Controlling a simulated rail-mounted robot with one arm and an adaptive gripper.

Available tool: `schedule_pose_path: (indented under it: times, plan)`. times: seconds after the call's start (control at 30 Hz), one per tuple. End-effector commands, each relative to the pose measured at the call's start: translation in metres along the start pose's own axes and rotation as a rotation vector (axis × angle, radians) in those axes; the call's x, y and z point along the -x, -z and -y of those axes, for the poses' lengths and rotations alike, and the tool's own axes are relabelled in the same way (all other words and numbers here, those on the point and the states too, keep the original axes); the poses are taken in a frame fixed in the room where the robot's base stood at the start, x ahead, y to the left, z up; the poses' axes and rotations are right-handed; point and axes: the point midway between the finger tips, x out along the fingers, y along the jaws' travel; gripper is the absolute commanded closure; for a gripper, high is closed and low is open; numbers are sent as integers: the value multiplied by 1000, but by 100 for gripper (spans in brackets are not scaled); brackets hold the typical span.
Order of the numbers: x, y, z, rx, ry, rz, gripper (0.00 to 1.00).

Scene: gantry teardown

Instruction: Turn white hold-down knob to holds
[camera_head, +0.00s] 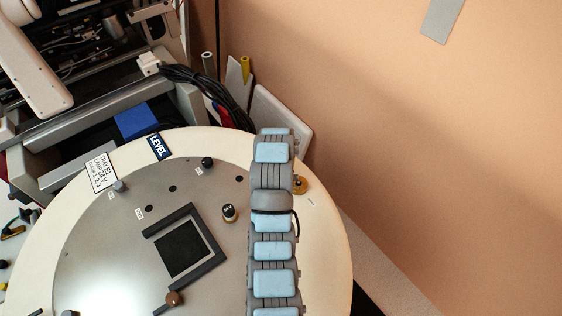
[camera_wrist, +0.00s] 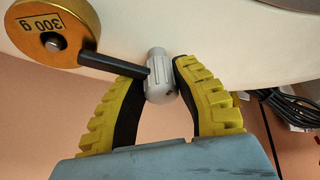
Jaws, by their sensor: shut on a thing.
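The pale grey-white ribbed knob (camera_wrist: 159,80) is in the wrist view at the cream edge of the round plate. My gripper (camera_wrist: 160,85) has its yellow-backed, black-padded fingers on either side of it and is shut on it. A black rod (camera_wrist: 113,67) runs from a brass disc marked 300 g (camera_wrist: 55,30) toward the knob, and its end overlaps the knob in the picture. In the head view my arm hides the knob and gripper; the brass piece (camera_head: 300,185) shows just right of the arm. I cannot read the knob's setting.
Black cables (camera_head: 225,90) and grey machine framing stand behind.

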Motion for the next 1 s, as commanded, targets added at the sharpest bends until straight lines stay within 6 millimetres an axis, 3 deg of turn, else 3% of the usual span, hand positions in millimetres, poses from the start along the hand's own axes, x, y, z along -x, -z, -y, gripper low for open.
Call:
schedule_pose_path:
  times: [0.07,0.1,0.2,0.23,0.63,1.0]
  plan:
    - [1,1,-5,-6,-9,-1,100]
    - [1,1,-5,-6,-9,-1,67]
    - [1,1,-4,-5,-7,-1,39]
    - [1,1,-4,-4,-6,-1,35]
    - [5,1,-1,-1,-1,-2,35]
    - [51,2,-1,-2,-1,-6,35]
